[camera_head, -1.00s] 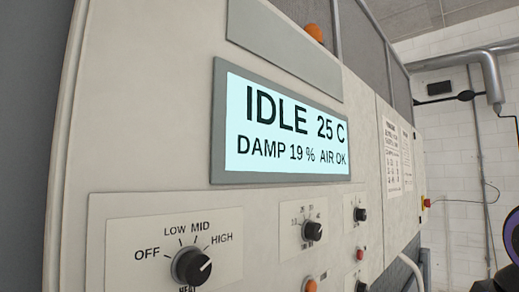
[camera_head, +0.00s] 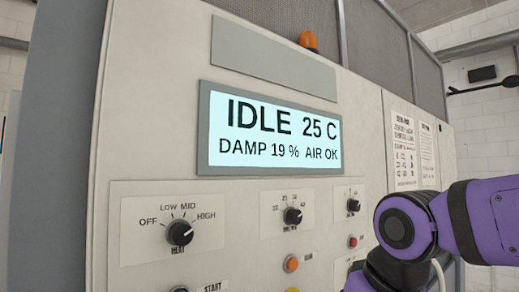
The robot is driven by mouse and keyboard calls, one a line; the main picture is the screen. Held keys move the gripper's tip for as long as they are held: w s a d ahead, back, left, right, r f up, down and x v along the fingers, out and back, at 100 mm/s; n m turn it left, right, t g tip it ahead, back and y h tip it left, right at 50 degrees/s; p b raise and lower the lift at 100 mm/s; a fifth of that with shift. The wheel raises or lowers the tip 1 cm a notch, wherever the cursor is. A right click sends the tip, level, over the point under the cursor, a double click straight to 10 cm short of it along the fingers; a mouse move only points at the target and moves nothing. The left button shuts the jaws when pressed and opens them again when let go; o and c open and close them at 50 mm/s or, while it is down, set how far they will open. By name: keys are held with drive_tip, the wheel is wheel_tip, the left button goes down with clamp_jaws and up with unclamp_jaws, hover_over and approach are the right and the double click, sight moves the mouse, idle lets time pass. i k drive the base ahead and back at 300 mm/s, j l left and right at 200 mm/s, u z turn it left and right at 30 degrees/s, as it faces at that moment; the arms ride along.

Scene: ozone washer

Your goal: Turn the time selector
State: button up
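A small black knob (camera_head: 292,215) with a numbered scale around it sits in the middle of the control panel. Its label is too small to read surely, but it looks like the time selector. Left of it is a larger black knob (camera_head: 179,232) marked HEAT, with OFF, LOW, MID and HIGH; its pointer is toward HIGH. Another small black knob (camera_head: 353,205) is to the right. My purple and black arm shows at the right, just right of the knobs. My gripper is not in view.
The lit display (camera_head: 270,135) reads IDLE 25 C, DAMP 19 %, AIR OK. An orange button (camera_head: 291,263) is below the middle knob and a red one (camera_head: 352,241) below the right knob. A START label (camera_head: 212,287) is at the bottom edge. Notices (camera_head: 412,145) hang at right.

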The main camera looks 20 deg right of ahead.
sight(292, 216)
drive_tip(key=k+l+z, duration=0.65)
drive_tip(key=l+z, duration=0.35)
drive_tip(key=l, duration=0.2)
drive_tip(key=k, duration=0.05)
